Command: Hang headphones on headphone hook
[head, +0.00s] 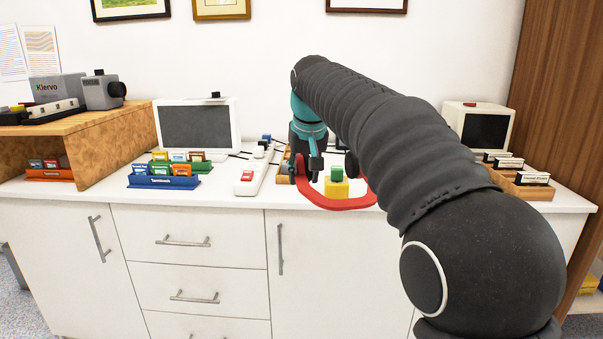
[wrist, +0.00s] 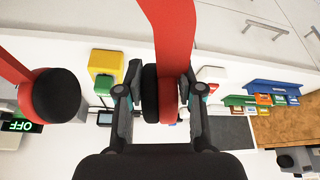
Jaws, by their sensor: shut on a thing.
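The headphones have a red band (head: 338,204) and black ear cups. My gripper (head: 308,172) is shut on one ear cup at the counter's front part, and the band hangs out toward the counter's front edge. In the wrist view my gripper (wrist: 160,96) has one finger on each side of that ear cup (wrist: 150,92). The other ear cup (wrist: 57,95) is free at the left, on the red band (wrist: 172,25). I cannot make out the headphone hook in either view; my arm covers part of the counter.
A yellow block with a green top (head: 336,187) stands within the band's loop in the head view. A white power strip (head: 254,174), blue card holder (head: 164,182) and monitor (head: 197,126) are to the left. A small monitor (head: 480,128) and wooden card tray (head: 526,186) are right.

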